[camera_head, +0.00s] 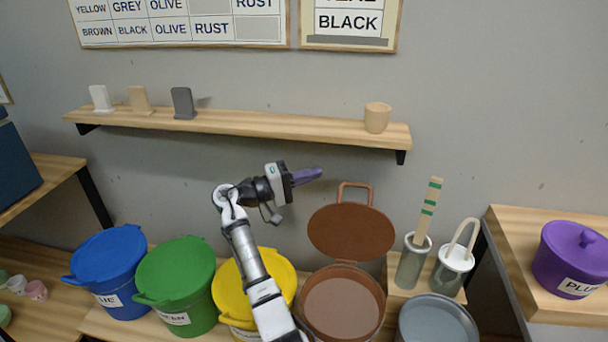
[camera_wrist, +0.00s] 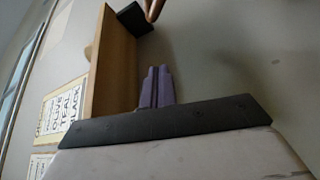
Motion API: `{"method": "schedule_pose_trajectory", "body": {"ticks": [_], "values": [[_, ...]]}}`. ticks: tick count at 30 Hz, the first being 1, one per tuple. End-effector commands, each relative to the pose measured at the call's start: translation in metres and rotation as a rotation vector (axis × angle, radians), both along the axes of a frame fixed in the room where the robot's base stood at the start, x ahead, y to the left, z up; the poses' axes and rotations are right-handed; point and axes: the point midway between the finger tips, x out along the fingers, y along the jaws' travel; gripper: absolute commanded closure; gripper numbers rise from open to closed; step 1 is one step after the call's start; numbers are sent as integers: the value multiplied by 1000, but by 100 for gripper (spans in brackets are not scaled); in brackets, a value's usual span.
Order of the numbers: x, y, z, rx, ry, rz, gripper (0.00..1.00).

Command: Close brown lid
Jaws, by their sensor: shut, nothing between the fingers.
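The brown lid (camera_head: 350,231) stands open, tilted up behind the brown bucket (camera_head: 308,311), with its loop handle (camera_head: 355,190) at the top. The bucket's mouth is uncovered and shows a dull brown surface inside. My gripper (camera_head: 318,173), with purple fingers, is shut and empty. It is in the air to the upper left of the lid, apart from it, below the wall shelf. In the wrist view the purple fingertips (camera_wrist: 157,72) are together, and a small brown piece, perhaps the lid handle (camera_wrist: 153,9), shows at the top edge.
The wall shelf (camera_head: 245,122) lies above my gripper and holds several small pieces. Blue (camera_head: 108,262), green (camera_head: 176,275) and yellow (camera_head: 280,273) buckets with lids stand left of the brown one. Grey containers with tools (camera_head: 411,262) stand close on its right.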

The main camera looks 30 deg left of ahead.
Motion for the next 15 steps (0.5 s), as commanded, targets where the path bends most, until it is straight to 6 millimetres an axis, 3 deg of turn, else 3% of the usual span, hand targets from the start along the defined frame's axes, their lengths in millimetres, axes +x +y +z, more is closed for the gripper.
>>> {"method": "schedule_pose_trajectory", "body": {"ticks": [8, 15], "values": [[44, -44, 12, 1, 1, -2, 100], [21, -56, 3, 0, 2, 3, 100]]}}
